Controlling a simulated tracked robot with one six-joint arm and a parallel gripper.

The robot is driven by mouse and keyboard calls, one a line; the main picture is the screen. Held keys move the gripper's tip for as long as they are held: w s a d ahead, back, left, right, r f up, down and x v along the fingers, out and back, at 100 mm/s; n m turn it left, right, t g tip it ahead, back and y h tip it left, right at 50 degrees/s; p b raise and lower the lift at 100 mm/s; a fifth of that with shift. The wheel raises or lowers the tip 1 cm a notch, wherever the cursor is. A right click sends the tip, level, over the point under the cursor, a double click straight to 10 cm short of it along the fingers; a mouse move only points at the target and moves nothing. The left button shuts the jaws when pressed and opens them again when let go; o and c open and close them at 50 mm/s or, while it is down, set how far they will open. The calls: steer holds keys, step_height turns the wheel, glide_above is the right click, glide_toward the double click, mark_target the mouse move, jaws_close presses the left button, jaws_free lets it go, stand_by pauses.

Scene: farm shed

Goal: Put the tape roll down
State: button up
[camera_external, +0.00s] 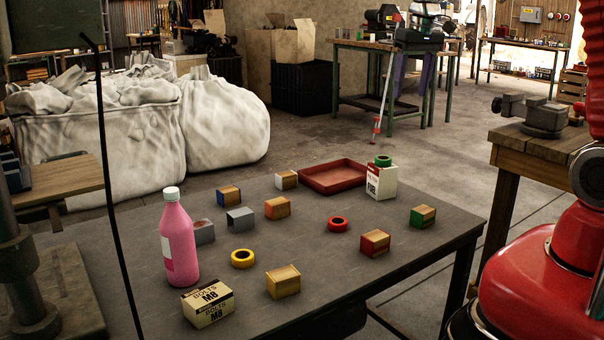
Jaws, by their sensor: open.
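Three tape rolls show in the external view. A yellow tape roll (243,265) lies flat on the dark table near the pink bottle. A red tape roll (338,230) lies flat near the table's middle. A green tape roll (383,163) rests on top of a white and red box (380,185) at the far right corner. My gripper is out of the picture; only red parts of my body show at the right edge. No tape roll is seen held.
The table (330,280) also bears a pink bottle (178,245), an M8 bolts box (208,305), a shallow red tray (310,186) at the back, and several small coloured blocks, such as a yellow-sided one (283,283). Bare tabletop lies between them.

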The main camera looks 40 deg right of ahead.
steer(key=s+a+n+t, duration=0.1)
steer(key=s+t, duration=0.1)
steer(key=s, duration=1)
steer(key=s+a+n+t, duration=0.1)
steer(key=s, duration=1.2)
steer(key=shift+s+a+r+t, duration=0.2)
steer(key=shift+a+t, duration=0.2)
stand_by(5.1)
